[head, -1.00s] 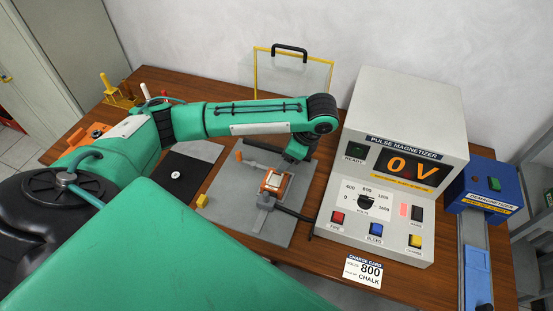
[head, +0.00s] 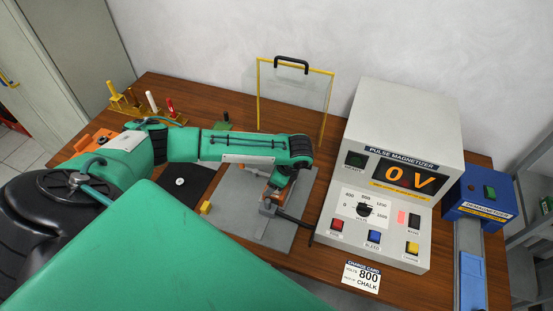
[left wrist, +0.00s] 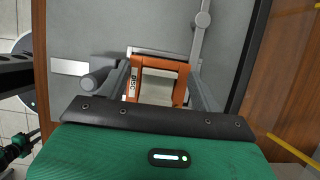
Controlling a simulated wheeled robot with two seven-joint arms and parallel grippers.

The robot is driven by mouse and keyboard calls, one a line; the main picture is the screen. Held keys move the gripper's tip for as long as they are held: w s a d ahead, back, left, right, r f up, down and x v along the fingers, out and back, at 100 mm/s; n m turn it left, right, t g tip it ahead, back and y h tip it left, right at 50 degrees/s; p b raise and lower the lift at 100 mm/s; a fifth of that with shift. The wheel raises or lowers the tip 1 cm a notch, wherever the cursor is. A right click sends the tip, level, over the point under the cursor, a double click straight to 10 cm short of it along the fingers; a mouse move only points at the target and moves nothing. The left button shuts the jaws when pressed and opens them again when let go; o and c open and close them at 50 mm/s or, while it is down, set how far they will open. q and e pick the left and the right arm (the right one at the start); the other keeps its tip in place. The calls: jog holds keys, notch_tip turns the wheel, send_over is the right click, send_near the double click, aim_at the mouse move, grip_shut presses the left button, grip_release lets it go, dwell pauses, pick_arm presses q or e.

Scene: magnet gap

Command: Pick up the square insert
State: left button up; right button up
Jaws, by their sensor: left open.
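My left gripper (left wrist: 158,80) is open, with one finger on each side of the orange frame. I cannot tell whether the fingers touch it. In the head view my left gripper (head: 279,182) is over the fixture and hides most of the orange frame. My right gripper is not in view.
The pulse magnetizer (head: 400,150) stands close on the right, reading 0 V. A yellow-framed clear panel (head: 295,90) stands behind. A yellow block (head: 206,208) lies left of the clamp.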

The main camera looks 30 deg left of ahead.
pick_arm(q)
jog(key=shift+s+f, duration=0.15)
jog(key=shift+f, duration=0.05)
jog(key=c, duration=1)
jog(key=shift+r, duration=0.1)
jog(key=shift+c, duration=0.2)
